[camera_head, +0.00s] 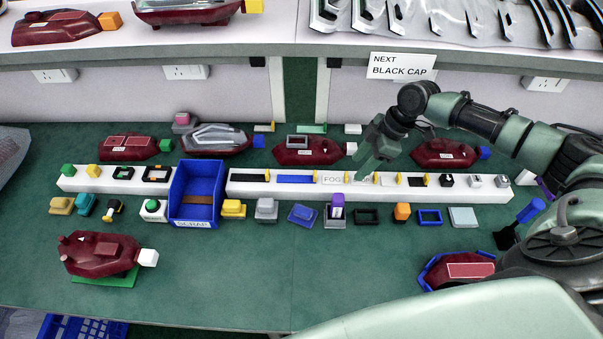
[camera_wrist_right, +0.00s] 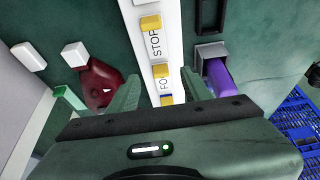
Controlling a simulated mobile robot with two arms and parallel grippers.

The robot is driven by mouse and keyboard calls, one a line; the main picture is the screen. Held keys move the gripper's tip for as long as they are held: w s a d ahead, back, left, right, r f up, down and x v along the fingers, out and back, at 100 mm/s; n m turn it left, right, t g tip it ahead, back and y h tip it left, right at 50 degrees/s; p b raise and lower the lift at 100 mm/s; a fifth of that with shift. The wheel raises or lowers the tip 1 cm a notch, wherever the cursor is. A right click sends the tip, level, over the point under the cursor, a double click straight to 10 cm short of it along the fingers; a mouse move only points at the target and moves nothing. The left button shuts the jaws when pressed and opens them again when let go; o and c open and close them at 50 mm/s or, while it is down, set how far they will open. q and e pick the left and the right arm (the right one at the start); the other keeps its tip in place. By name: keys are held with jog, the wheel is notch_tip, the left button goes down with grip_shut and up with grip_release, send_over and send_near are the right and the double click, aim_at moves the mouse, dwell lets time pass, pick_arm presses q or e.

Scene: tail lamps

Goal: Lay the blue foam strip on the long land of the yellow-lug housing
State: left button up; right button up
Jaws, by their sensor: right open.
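The blue foam strip (camera_head: 295,179) lies in the white rail, between a black strip and the FOG label in the head view. The yellow-lug housing (camera_head: 188,13) is dark red with a yellow block (camera_head: 253,6) at its right end. It stands on the upper shelf, partly cut off by the frame's top edge. My right gripper (camera_head: 369,155) is open and empty, above and behind the rail, right of the strip. In the right wrist view its fingers (camera_wrist_right: 158,97) stand apart over the FOG part of the rail. My left gripper is not in view.
The white rail (camera_head: 70,184) holds small parts and labels between yellow dividers. Other red housings with green, blue and white lugs stand on the green bench. Loose parts line the rail's front; the bench's front middle is clear.

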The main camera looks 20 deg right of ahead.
jog(key=p, duration=0.2)
send_near(319, 180)
jog(key=shift+w+a+f, duration=0.2)
jog(key=shift+a+f, duration=0.25)
jog(key=shift+f, duration=0.1)
jog(key=x, duration=0.5)
jog(key=shift+w+a+f+p, duration=0.1)
jog(key=shift+w+a+p, duration=0.1)
jog(key=shift+a+p, duration=0.2)
grip_shut()
